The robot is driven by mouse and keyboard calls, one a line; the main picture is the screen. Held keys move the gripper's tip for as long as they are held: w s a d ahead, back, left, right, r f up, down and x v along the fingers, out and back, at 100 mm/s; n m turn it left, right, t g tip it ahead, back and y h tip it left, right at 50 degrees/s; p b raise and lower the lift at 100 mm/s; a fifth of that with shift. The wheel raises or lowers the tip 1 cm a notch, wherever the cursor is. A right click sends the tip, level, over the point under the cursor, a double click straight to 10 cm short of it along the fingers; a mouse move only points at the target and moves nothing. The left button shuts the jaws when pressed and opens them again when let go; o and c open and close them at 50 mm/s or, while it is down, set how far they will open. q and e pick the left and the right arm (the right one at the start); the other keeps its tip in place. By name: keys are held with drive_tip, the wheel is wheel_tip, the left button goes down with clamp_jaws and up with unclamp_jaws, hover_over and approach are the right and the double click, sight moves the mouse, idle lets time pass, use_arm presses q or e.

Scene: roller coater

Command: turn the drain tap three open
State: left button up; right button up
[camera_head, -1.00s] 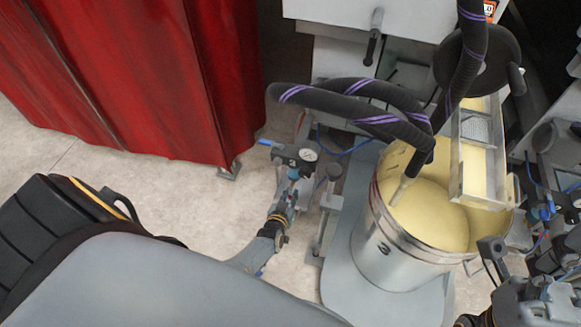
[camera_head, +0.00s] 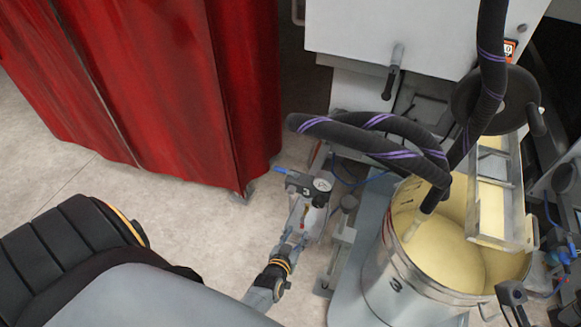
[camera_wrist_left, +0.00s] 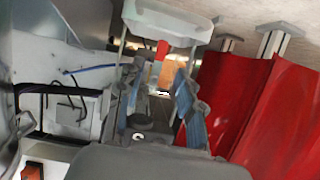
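A small black regulator unit (camera_head: 306,187) with a round white gauge (camera_head: 322,184), a blue lever and a white number 3 stands left of the drum. I cannot clearly make out the drain tap itself; it is small and partly behind my gripper. My left gripper (camera_head: 302,212) is right below the unit, reaching up to it from lower left. In the left wrist view my fingers (camera_wrist_left: 158,95) have blue pads and stand apart, with a gap between them. Contact with the tap cannot be told. At the lower right edge a dark part, probably of my right gripper (camera_head: 512,296), shows.
A steel drum (camera_head: 395,282) of pale yellow fluid, marked 3, stands right of the unit. Black hoses (camera_head: 385,140) arch above it. A grey post (camera_head: 343,235) stands between unit and drum.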

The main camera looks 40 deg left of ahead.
use_arm(q)
drive_tip(key=v, duration=0.5)
drive_tip(key=shift+s+r, duration=0.1)
idle(0.3)
